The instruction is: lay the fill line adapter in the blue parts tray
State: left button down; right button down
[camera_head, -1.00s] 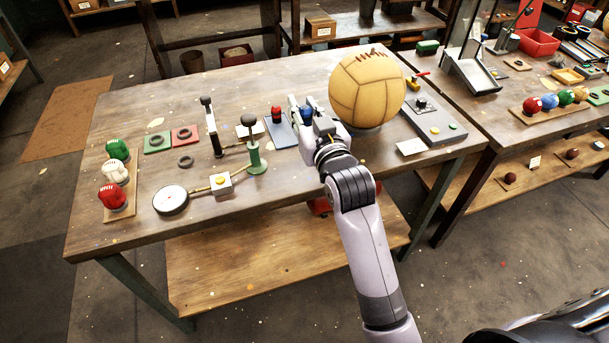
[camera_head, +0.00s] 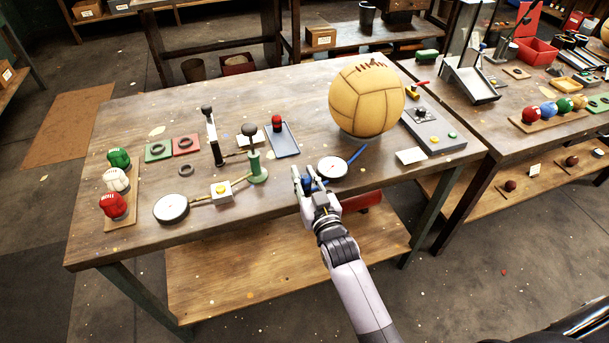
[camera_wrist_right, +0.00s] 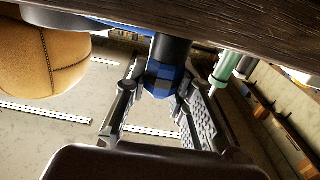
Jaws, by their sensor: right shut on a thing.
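My right gripper (camera_head: 309,180) is at the table's front edge, left of the dial gauge, shut on a blue piece (camera_head: 311,185) that looks like the fill line adapter. In the right wrist view, the piece (camera_wrist_right: 163,80) is a blue faceted body with a dark cylinder on it, between my fingers (camera_wrist_right: 155,90). Fingers hide most of it in the head view. The blue parts tray (camera_head: 287,146) lies farther back on the table, left of the ball, with a red-topped piece (camera_head: 277,123) at its far end. My left gripper is not in view.
The dial gauge (camera_head: 332,167) with a blue stem lies close right of my gripper. A large tan ball (camera_head: 366,100) and a grey control box (camera_head: 435,128) stand farther right. A green pump (camera_head: 257,168) stands left, near the tray.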

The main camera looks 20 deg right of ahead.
jog(key=shift+f, duration=0.15)
jog(key=c, duration=1.4)
grip_release()
jog(key=shift+o, duration=0.2)
jog(key=shift+f+b, duration=0.2)
jog(key=shift+b, duration=0.3)
jog(key=s+d+b, duration=0.1)
jog(key=s+b, duration=0.2)
jog(key=s, duration=1.4)
jog(key=shift+s, duration=0.2)
jog(key=shift+d+r, duration=0.1)
